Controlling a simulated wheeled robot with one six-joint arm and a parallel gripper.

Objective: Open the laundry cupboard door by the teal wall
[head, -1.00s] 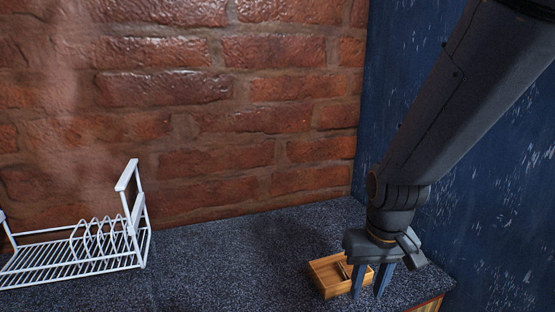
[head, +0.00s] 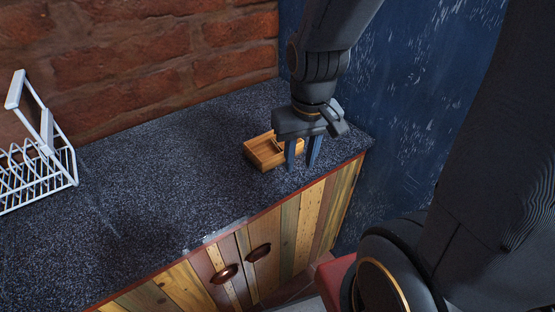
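In the head view, a cupboard of mixed-colour vertical wooden planks stands under the dark speckled counter. Its right door (head: 289,232), on the side of the blue-teal wall (head: 407,110), looks shut. A dark red handle (head: 259,252) sits near that door's left edge. A second handle (head: 226,274) is on the left door (head: 185,286). My gripper (head: 302,160) points down over the counter near its front right corner, above and behind the doors. Its two blue fingers are apart with nothing visible between them. It is away from both handles.
A small wooden box (head: 262,152) is on the counter just left of my gripper, partly behind its fingers. A white wire dish rack (head: 40,165) stands at the left. The counter middle (head: 150,170) is clear. A red object (head: 336,278) is low, right of the cupboard.

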